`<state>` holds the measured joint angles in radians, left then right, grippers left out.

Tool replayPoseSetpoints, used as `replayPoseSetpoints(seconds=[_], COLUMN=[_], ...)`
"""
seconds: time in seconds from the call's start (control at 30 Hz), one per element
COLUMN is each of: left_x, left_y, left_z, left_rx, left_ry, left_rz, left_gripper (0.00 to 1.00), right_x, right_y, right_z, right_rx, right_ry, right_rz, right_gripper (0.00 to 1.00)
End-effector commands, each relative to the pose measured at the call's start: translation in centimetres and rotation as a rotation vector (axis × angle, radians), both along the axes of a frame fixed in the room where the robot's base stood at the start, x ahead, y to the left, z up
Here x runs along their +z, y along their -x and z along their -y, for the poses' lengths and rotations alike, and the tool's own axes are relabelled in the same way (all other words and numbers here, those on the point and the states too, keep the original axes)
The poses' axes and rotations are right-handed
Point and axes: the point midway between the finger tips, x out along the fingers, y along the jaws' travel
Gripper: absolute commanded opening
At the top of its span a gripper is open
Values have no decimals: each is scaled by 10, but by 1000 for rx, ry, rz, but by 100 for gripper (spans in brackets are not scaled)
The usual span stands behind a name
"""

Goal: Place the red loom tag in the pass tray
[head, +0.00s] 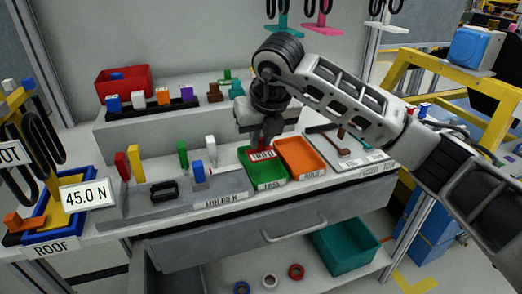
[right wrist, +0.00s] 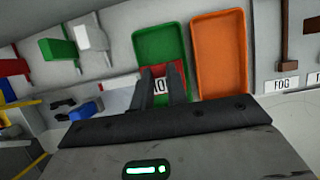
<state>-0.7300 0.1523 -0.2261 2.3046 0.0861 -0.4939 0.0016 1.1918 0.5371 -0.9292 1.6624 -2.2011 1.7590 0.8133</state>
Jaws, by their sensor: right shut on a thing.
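The red loom tag (head: 262,155) with a white label shows just below my right gripper (head: 264,140), over the green pass tray (head: 270,182). In the right wrist view, my right gripper (right wrist: 162,82) is shut on the red tag (right wrist: 181,69), with the label partly hidden by the fingers. The green tray (right wrist: 147,45) lies behind and around the tag in that view. I cannot tell whether the tag touches the tray. My left gripper is not in view.
An orange tray (head: 300,156) lies right beside the green one. A grey fixture (head: 205,188) with coloured upright pieces stands to the left. A raised shelf with a red bin (head: 124,84) is behind. A teal bin (head: 345,246) sits below the worktop.

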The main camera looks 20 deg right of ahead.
Motion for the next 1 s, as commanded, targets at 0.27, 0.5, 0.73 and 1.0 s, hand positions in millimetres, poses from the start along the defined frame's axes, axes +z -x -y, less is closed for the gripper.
replayPoseSetpoints(seconds=[0.27, 0.5, 0.73, 1.0], left_x=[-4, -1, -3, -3], left_y=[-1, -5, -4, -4], left_z=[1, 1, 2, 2], left_rx=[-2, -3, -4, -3], left_ry=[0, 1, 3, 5], left_rz=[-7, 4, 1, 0], left_gripper=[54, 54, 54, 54], right_x=[-36, -38, -40, -40], right_y=[-6, -6, -6, -6], right_z=[1, 1, 1, 1], right_rx=[0, 1, 0, 0], right_ry=[0, 0, 0, 0], right_rz=[-4, 0, -1, -1], right_gripper=[0, 0, 34, 37])
